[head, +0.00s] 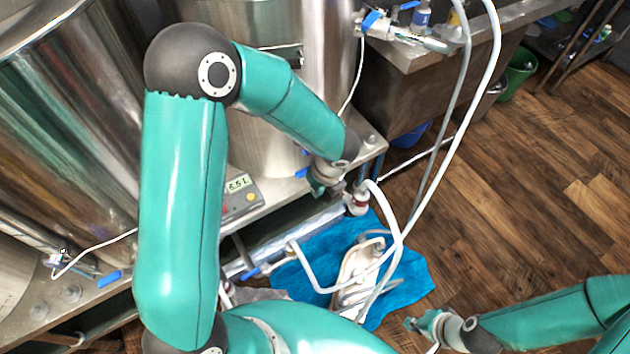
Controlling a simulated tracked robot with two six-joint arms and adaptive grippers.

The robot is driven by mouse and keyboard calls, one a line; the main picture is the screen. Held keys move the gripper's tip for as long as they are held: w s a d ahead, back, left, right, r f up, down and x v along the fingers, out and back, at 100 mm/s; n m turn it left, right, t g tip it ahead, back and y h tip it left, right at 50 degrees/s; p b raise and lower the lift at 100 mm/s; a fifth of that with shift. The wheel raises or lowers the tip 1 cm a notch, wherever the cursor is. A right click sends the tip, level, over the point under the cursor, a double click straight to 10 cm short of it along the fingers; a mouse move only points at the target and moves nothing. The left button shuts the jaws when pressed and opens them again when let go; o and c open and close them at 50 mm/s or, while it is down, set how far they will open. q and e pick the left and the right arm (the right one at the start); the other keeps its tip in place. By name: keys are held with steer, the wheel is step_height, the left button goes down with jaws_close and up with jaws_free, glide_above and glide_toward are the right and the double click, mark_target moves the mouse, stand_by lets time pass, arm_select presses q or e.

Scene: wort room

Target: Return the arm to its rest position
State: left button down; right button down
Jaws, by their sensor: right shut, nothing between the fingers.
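My right arm (540,318) comes in from the lower right, low over the wooden floor. Its gripper (420,324) is shut and empty near the bottom of the view, just beyond the lower right edge of the blue cloth (412,280). My left arm (180,190) rises large on the left, bends at a dark elbow joint and reaches down to the right. Its gripper (322,187) is at the edge of the metal bench, partly hidden by its own wrist, so its jaws cannot be made out.
Steel tanks (70,100) fill the left and upper middle. A scale (240,192) reading 5.5 L sits on the bench. White hoses (478,90) hang down towards a pale device (355,270) on the blue cloth. A steel sink counter (440,65) stands behind. The wooden floor (520,190) at right is clear.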

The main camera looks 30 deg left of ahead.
arm_select(q)
steer(key=p+v, duration=0.1)
steer(key=v, duration=0.8)
steer(key=shift+r, duration=0.2)
steer(key=s+d+f+n+h+p, duration=0.3)
steer(key=s+f+n, duration=0.3)
steer(key=n, duration=0.6)
steer(key=s+d+f+n+h+p, duration=0.3)
steer(key=s+f+n+p, duration=0.3)
steer(key=n, duration=0.6)
steer(key=shift+s+d+h, duration=0.3)
steer(key=shift+s+d, duration=0.15)
steer(key=shift+d, duration=0.1)
